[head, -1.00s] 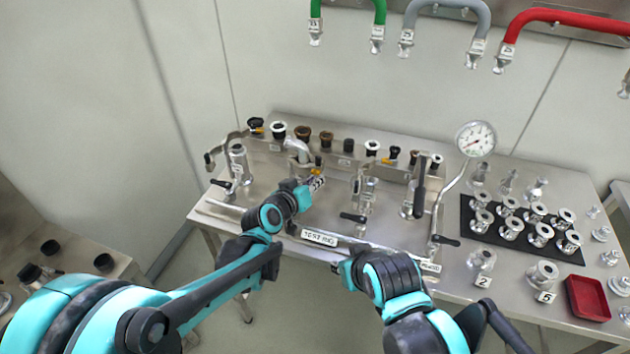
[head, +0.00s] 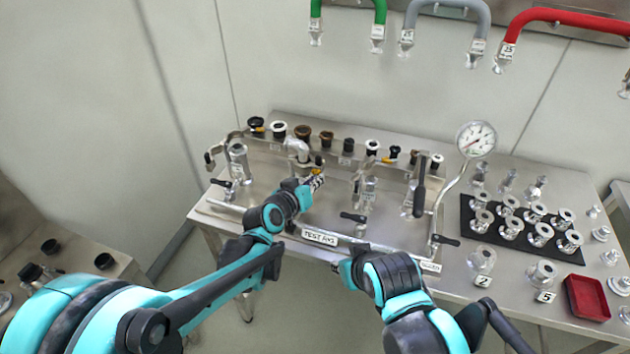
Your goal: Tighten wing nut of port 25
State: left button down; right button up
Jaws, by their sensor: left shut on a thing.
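The metal test rig (head: 320,238) stands on the steel table, with several upright ports along it. My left gripper (head: 311,184) reaches to the port left of the middle and is shut on a small part there, which I take to be the wing nut of port 25. The fingers hide most of that part. A small number tag (head: 318,181) shows at the fingertips, too small to read surely. A silver elbow fitting (head: 298,149) stands just behind. My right gripper (head: 346,272) is low at the rig's front edge, mostly hidden by its own wrist.
A pressure gauge (head: 476,139) rises at the rig's right end. A black mat (head: 481,236) with several metal fittings and a red tray (head: 587,298) lie on the right. Coloured hoses hang on the wall above.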

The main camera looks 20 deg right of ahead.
pick_arm(q)
jog(key=shift+w+r, duration=0.1)
dwell(0.5)
jog(key=c, duration=1.6)
grip_release()
jog(key=shift+a, duration=0.1)
jog(key=v, duration=1.2)
